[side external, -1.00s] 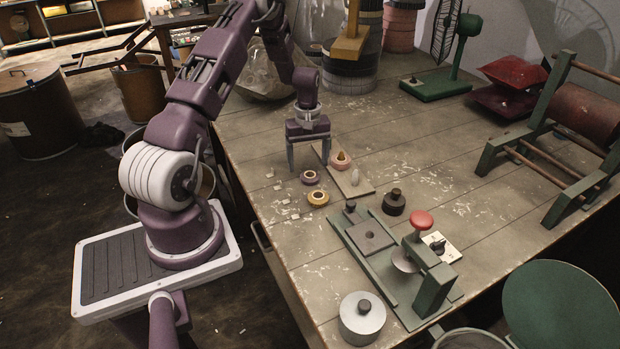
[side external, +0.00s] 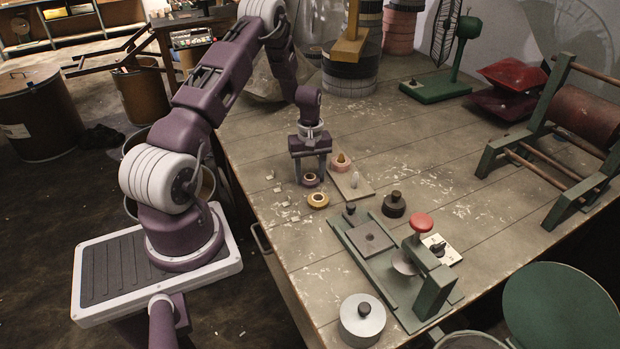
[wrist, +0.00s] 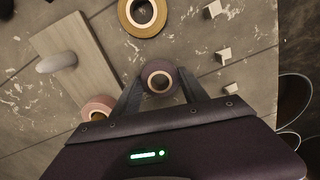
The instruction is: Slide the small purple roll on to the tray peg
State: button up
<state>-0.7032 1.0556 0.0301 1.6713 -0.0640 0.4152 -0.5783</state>
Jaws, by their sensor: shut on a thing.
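The small purple roll (wrist: 160,66) is between the two fingers of my gripper (wrist: 160,88), which is shut on it. In the side view the roll (side external: 311,180) appears at table level, partly hidden by the fingers of my gripper (side external: 311,176). The tray (side external: 362,192) is a flat board just right of the gripper. A bare pale rounded peg (side external: 354,180) stands upright on it; this peg also shows in the wrist view (wrist: 57,62). A pink roll (side external: 341,167) sits around a tan pointed peg at the tray's far end.
A yellow roll (side external: 318,200) lies on the table in front of the gripper. Several small pale blocks (side external: 283,204) lie to the left. A dark knobbed weight (side external: 393,206) and a green press (side external: 420,275) stand to the right. Table behind the tray is clear.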

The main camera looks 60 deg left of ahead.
notch_tip(320, 180, up, 10)
jog(key=w+d+m, duration=0.1)
jog(key=d+m, duration=0.1)
jog(key=d, duration=0.6)
jog(key=w+d+f+m, duration=0.1)
jog(key=d+m, duration=0.1)
jog(key=d, duration=0.7)
jog(key=d+m, duration=0.2)
jog(key=d, duration=0.7)
jog(key=shift+w+f, duration=0.3)
jog(key=shift+w, duration=0.1)
jog(key=shift+s+d+f, duration=0.1)
jog(key=shift+d+f, duration=0.05)
jog(key=shift+d, duration=0.2)
jog(key=shift+f, duration=1.8)
jog(key=shift+r, duration=0.1)
